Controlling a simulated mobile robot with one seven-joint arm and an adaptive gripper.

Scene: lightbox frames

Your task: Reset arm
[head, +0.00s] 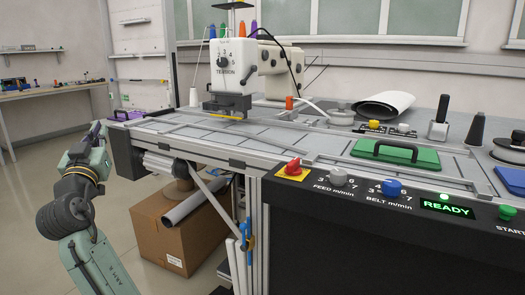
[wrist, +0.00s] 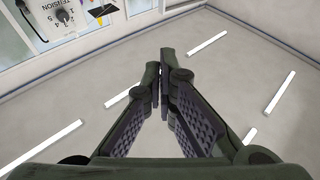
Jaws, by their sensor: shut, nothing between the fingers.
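My arm stands at the left of the head view, beside the left end of the machine table (head: 150,125) and apart from it. It is bent, with its dark upper end raised near the table's end. My gripper (wrist: 159,78) fills the middle of the wrist view. Its two dark green fingers with ribbed pads come together at the tips. It is shut and empty. In the head view the fingers are too small to make out clearly.
A sewing machine (head: 232,65) stands on the table. A cardboard box (head: 185,235) sits below it. A control panel with a lit READY display (head: 447,207) is at the right. A workbench (head: 50,90) stands far left. In the wrist view, white strips (wrist: 208,44) cross a bare pale surface.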

